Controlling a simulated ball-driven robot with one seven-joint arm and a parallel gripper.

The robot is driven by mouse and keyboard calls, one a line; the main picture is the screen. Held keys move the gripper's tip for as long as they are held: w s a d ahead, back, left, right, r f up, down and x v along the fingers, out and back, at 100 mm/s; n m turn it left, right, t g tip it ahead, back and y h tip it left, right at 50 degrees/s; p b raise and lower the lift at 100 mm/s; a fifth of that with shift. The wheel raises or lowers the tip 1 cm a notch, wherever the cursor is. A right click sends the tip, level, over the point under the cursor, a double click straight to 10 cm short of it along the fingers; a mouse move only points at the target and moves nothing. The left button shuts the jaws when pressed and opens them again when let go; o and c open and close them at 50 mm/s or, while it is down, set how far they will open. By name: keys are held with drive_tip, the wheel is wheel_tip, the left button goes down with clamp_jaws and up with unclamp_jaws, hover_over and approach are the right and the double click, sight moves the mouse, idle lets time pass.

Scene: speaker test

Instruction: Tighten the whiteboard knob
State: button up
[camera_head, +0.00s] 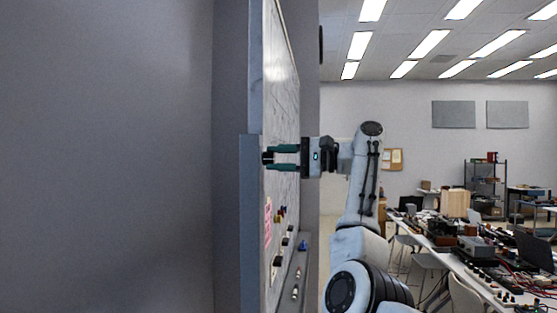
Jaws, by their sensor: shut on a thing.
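The whiteboard (284,85) stands along the wall, seen almost edge-on, left of the middle. A small black knob (267,158) sticks out near the left edge of the board. My gripper (272,158) reaches in from the right, level, with its two green fingers one above the other. The fingertips are at the knob, one above and one below, and are shut on it. Only the knob's dark end shows; the part between the fingertips is mostly hidden.
Below my gripper, several small magnets or markers (279,217) and a pink paper (268,221) are on the board. A ledge (291,270) below holds small items. A cluttered bench (470,265) and chairs stand at the right, away from the arm.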

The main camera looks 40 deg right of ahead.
drive_tip(key=shift+d+m, duration=0.1)
drive_tip(key=shift+m, duration=0.3)
drive_tip(key=o, duration=1)
drive_tip(key=shift+o, duration=0.2)
drive_tip(key=b+v, duration=0.3)
drive_tip(key=v, duration=0.7)
drive_tip(key=shift+s+d+b, duration=0.25)
drive_tip(key=shift+s+b, duration=0.05)
drive_tip(key=shift+b, duration=0.1)
drive_tip(key=shift+f, duration=0.15)
